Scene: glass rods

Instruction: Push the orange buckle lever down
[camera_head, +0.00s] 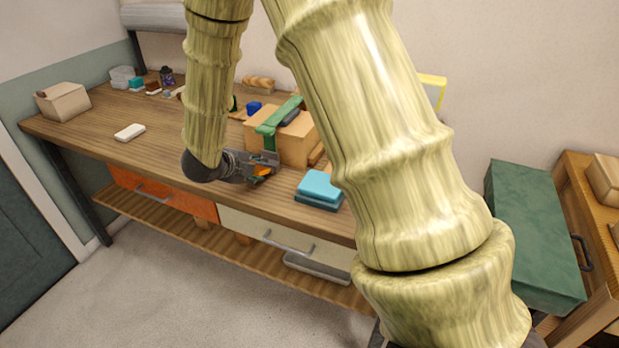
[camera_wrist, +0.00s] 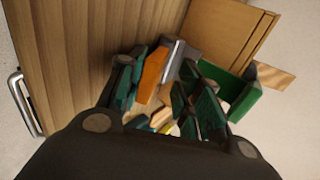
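The orange buckle lever (camera_wrist: 152,74) shows in the wrist view as a slanted orange bar beside a grey metal part (camera_wrist: 180,55). In the head view a small bit of orange (camera_head: 262,171) shows at my gripper (camera_head: 268,165), in front of a wooden box (camera_head: 300,143) with a green strap (camera_head: 278,116) over it. In the wrist view the fingers of my gripper (camera_wrist: 165,92) stand apart, with the lever's lower end between them. Whether they touch it cannot be told. The rest of the buckle is mostly hidden by my fingers.
A turquoise block (camera_head: 320,186) lies on the workbench (camera_head: 95,128) to the right of my gripper. A white block (camera_head: 130,132) lies to the left, and a cardboard box (camera_head: 62,101) stands at the far left. Small objects crowd the back; the front left of the bench is mostly clear.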

